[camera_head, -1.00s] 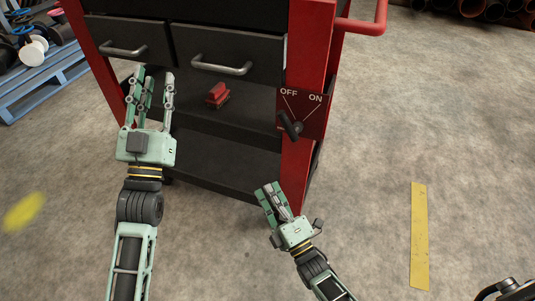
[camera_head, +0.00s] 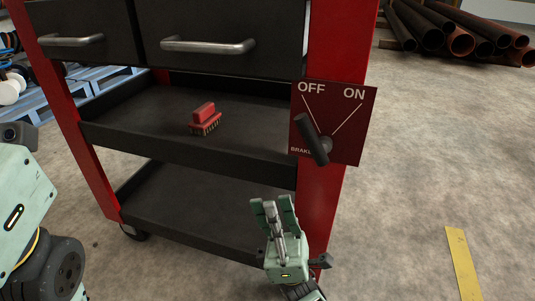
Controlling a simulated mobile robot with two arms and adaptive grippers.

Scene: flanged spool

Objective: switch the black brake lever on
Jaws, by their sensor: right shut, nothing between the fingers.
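The black brake lever (camera_head: 311,139) is on a dark red plate (camera_head: 353,140) on the cart's red right post. The plate has white OFF and ON marks with lines fanning out from the pivot. The lever leans up and left, on the OFF side. My right gripper (camera_head: 273,204) is shut and empty, below and left of the lever, apart from it, in front of the lower shelf. My left arm's pale green wrist part (camera_head: 18,210) is cut by the left edge; its fingers cannot be made out clearly.
The red and black cart has drawers with metal handles (camera_head: 208,46) above two open shelves. A red brush (camera_head: 205,118) lies on the upper shelf. A blue pallet (camera_head: 40,108) is behind left, rusty pipes (camera_head: 460,40) at the back right. The floor right of the cart is clear around a yellow strip (camera_head: 463,262).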

